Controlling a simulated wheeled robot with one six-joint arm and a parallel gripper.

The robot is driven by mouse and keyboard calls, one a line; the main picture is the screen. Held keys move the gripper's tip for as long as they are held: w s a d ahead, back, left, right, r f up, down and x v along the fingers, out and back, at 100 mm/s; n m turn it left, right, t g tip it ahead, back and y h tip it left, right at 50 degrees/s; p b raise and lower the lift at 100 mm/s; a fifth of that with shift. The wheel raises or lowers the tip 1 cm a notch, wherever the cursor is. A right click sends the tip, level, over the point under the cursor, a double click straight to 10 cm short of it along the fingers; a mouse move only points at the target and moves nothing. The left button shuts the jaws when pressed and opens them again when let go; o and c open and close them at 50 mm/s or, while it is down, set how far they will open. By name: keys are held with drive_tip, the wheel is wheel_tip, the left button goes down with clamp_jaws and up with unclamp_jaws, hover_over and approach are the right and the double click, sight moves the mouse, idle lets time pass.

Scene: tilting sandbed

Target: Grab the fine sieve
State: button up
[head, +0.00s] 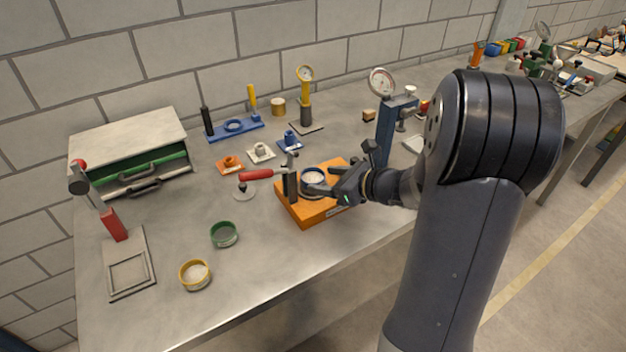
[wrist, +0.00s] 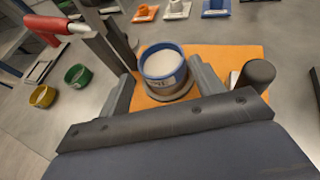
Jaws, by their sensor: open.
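Three round, ring-shaped sieves show: a blue one, a green one and a yellow one. No readable marking tells me which is the fine one. The blue sieve (head: 313,175) sits on the orange base (head: 308,212) beside a red-handled clamp. In the wrist view the blue sieve (wrist: 163,62) has a pale inside and a label on its side. My gripper (head: 345,184) is open at the orange base, its fingers on either side of the blue sieve in the wrist view, apparently not closed on it. The green sieve (head: 224,234) and yellow sieve (head: 195,275) lie on the bench at front left.
The red-handled clamp (head: 262,174) stands close to the left of the blue sieve. A blue stand with a dial gauge (head: 382,83) rises behind my gripper. A metal box (head: 130,150) and a red-posted stand (head: 113,222) are at left. The bench front is clear.

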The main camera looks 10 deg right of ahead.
sight(304, 176)
drive_tip(key=shift+x, duration=1.95)
drive_tip(key=shift+c, duration=0.4)
drive_tip(key=c, duration=0.6)
